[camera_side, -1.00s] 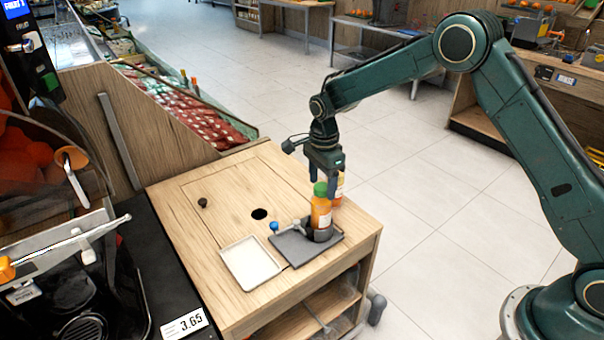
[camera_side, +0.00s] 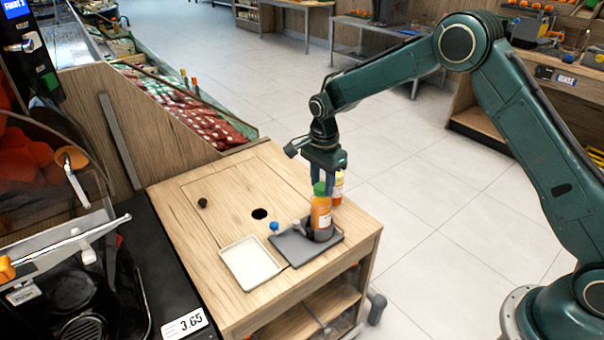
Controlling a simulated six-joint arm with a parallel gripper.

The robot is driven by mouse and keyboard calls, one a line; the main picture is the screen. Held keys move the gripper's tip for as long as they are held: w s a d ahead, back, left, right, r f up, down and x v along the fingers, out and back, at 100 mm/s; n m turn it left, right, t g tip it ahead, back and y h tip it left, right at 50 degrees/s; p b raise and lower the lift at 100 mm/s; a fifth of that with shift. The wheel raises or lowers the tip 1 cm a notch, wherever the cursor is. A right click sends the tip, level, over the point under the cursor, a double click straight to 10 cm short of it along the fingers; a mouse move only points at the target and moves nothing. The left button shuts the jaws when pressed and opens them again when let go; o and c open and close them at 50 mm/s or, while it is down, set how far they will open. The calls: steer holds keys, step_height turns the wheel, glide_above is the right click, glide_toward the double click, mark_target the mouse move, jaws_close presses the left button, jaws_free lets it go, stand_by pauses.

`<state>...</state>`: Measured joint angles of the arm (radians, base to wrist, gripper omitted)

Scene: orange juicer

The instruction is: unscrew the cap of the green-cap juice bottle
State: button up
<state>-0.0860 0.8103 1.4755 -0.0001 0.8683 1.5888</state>
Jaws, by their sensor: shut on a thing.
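The green-cap juice bottle (camera_side: 320,213) stands upright in a holder on the dark grey tray (camera_side: 292,248), at the right side of the wooden cart top. It holds orange juice, and its green cap (camera_side: 319,188) is on its neck. My gripper (camera_side: 322,187) points straight down from above and is shut on the green cap. The fingers partly hide the cap's sides. A second juice bottle (camera_side: 338,187) with a pale yellow cap stands just behind it, partly hidden.
An empty white tray (camera_side: 250,262) lies left of the grey tray. A small blue-topped item (camera_side: 274,227) is at the grey tray's left edge. The cart top (camera_side: 200,250) has a round hole (camera_side: 260,214) and a dark knob (camera_side: 202,203). The juicer machine stands at the left.

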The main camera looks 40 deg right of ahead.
steer(key=shift+n, duration=1.5)
steer(key=shift+n, duration=0.3)
steer(key=n, duration=0.3)
steer(key=shift+n, duration=0.8)
steer(key=n, duration=0.5)
steer(key=shift+n, duration=2.7)
